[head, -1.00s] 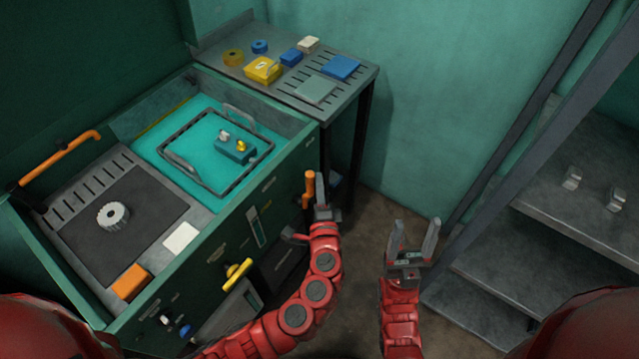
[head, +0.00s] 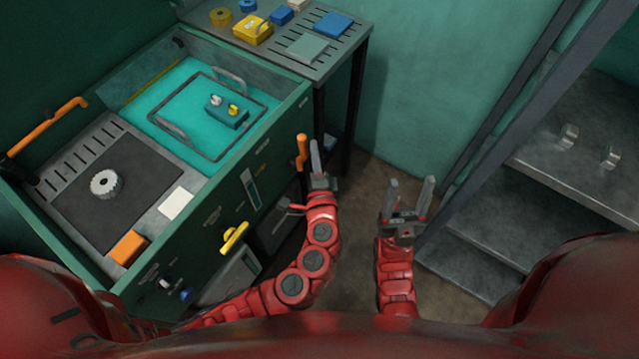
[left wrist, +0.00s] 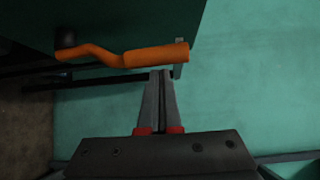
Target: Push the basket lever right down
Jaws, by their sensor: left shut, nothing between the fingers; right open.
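The orange lever (head: 302,152) stands out from the right end of the green machine's front. In the left wrist view the orange lever (left wrist: 120,57) runs across the top, bent, with a thicker grip at its right end. My left gripper (head: 314,143) is shut and empty, just right of the lever. In the left wrist view its fingertips (left wrist: 161,72) are just below the grip; I cannot tell whether they touch it. The basket (head: 205,148), a dark frame with handles, sits in the turquoise tank around a teal block (head: 227,110). My right gripper (head: 411,185) is open and empty.
A side table (head: 300,70) with boxes and tape rolls stands behind the machine. A yellow handle (head: 234,237) sticks out of the machine's front. Metal steps (head: 540,170) rise at the right. Floor around my right gripper is clear.

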